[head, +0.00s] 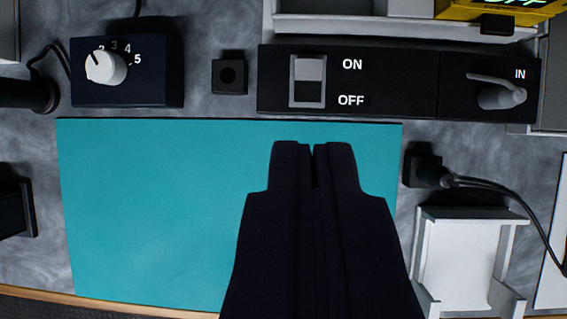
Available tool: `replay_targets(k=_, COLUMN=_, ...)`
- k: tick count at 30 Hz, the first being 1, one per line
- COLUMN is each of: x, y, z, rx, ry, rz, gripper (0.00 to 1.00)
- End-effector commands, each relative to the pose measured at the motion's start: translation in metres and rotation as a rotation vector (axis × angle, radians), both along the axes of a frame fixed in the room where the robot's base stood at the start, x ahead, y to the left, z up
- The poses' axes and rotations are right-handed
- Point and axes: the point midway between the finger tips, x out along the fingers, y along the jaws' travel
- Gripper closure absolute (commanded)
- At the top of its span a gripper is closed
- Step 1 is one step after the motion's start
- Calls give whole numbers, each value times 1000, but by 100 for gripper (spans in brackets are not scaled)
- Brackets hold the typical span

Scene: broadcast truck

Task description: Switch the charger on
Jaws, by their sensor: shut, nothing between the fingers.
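A black panel (400,83) runs along the back right of the desk. It carries a rocker switch (308,81) in a light frame, with ON beside its upper half and OFF beside its lower half. A yellow device (493,10) at the top right edge shows a green display reading OFF, partly cut off. I cannot tell which of these is the charger. My gripper (313,146) is shut and empty over the teal mat, in front of the rocker switch and apart from it.
A teal mat (150,220) covers the middle. A dial box (127,90) with a white knob stands back left, a small black block (229,75) beside the panel. A grey lever (499,93) marked IN sits at the panel's right. A white tray (461,265) and black plug (424,170) with cable are right.

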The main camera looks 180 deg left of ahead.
Motion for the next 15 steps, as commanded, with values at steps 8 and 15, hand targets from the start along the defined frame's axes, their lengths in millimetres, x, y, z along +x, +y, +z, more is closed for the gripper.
replay_targets(k=8, x=-2, y=0, z=-3, rx=-2, ry=5, rz=2, gripper=100)
replay_targets(k=15, x=3, y=1, z=-15, rx=-3, ry=6, rz=0, gripper=100)
